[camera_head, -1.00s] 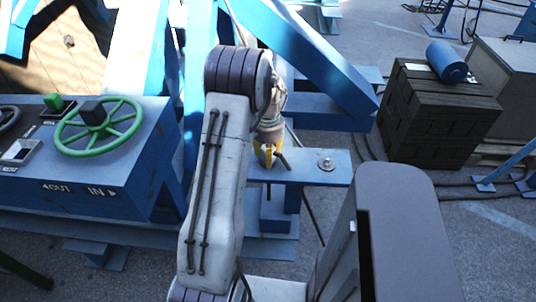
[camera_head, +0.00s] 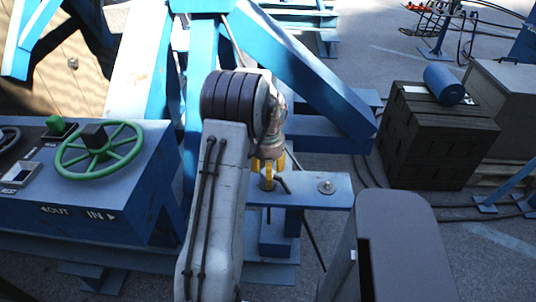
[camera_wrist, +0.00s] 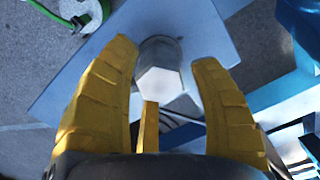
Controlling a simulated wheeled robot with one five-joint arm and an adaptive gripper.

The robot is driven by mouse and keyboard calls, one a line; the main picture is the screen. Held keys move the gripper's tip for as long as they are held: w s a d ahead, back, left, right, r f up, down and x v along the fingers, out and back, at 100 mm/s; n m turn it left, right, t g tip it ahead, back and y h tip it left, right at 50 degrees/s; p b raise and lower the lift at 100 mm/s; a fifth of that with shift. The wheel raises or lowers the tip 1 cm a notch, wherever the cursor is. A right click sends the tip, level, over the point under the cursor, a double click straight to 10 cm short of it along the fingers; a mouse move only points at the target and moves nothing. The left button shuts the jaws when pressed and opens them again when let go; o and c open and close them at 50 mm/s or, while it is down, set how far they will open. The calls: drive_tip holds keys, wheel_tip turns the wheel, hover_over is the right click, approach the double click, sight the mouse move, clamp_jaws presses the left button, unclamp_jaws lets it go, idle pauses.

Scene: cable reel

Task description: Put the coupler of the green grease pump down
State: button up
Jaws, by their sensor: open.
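My gripper (camera_head: 270,172) is over the left part of a blue steel ledge (camera_head: 305,197). Its yellow fingers are spread apart in the wrist view (camera_wrist: 165,60). Between them, with gaps on both sides, a pale hexagonal metal fitting (camera_wrist: 159,88) stands on the grey-blue plate (camera_wrist: 195,28). I cannot tell whether this fitting is the coupler. A round metal part with a green strip (camera_wrist: 80,10) shows at the top left of the wrist view, cut by the edge. The pump itself is not clearly seen. A dark bent piece (camera_head: 283,186) lies by the fingertips.
A round bolt-like fitting (camera_head: 326,187) sits on the ledge's right part. Blue slanted beams (camera_head: 310,85) rise behind my arm. A blue console with a green handwheel (camera_head: 125,148) stands left. A dark crate (camera_head: 435,145) with a blue cylinder (camera_head: 445,85) stands right.

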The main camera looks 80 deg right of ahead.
wheel_tip(320, 180, up, 9)
drive_tip(key=shift+r, duration=0.2)
idle(0.3)
